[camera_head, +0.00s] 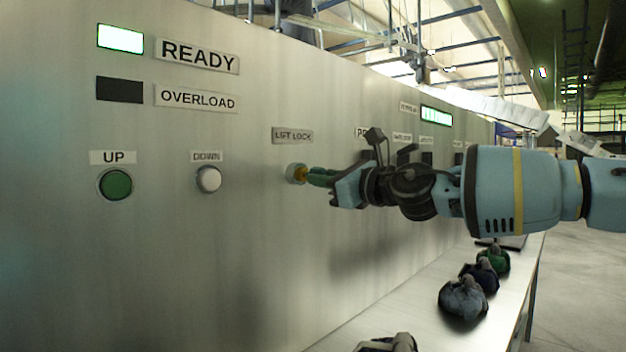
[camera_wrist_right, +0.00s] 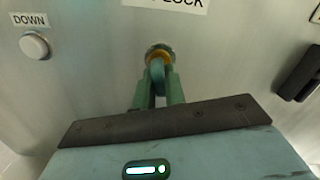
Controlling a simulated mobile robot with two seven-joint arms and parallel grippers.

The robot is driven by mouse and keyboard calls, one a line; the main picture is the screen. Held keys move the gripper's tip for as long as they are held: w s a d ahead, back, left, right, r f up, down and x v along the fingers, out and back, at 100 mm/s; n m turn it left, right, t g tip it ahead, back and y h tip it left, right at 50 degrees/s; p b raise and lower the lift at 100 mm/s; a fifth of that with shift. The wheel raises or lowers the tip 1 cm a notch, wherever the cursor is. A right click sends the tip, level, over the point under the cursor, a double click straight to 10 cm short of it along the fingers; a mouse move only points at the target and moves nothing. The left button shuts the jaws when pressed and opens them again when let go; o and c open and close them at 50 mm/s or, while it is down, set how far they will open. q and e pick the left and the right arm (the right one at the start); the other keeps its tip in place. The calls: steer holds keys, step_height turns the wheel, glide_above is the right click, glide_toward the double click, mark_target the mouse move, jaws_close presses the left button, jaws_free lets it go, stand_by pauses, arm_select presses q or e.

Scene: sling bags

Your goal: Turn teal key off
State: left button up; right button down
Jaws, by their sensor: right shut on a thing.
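The teal key (camera_wrist_right: 157,72) is in the lift lock (camera_head: 295,173), which has a brass-yellow centre on the grey panel below the LIFT LOCK label (camera_head: 292,135). My right gripper (camera_head: 313,176) reaches in from the right, level with the lock. Its green fingers are shut on the key, one on each side, as the right wrist view (camera_wrist_right: 158,82) shows. The fingers hide most of the key in the head view. The key's turn angle is hard to read. My left gripper is not in view.
Left of the lock are a white DOWN button (camera_head: 208,179) and a green UP button (camera_head: 115,184). The READY lamp (camera_head: 120,39) is lit and the OVERLOAD lamp (camera_head: 119,90) is dark. Several sling bags (camera_head: 463,298) sit on the table (camera_head: 430,322) below.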

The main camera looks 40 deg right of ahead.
steer(key=n+b, duration=0.1)
steer(key=n, duration=0.1)
steer(key=shift+f+n, duration=0.15)
steer(key=shift+n, duration=0.25)
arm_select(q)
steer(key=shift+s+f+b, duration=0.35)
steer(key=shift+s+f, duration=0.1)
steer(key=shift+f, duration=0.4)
arm_select(e)
steer(key=shift+n, duration=0.5)
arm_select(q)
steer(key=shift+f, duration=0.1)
arm_select(e)
steer(key=shift+n+b, duration=0.9)
steer(key=shift+n, duration=0.5)
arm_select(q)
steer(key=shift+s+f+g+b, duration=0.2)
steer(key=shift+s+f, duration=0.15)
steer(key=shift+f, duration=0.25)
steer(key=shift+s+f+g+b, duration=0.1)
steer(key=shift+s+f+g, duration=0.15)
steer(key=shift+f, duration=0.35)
arm_select(e)
steer(key=shift+n, duration=0.5)
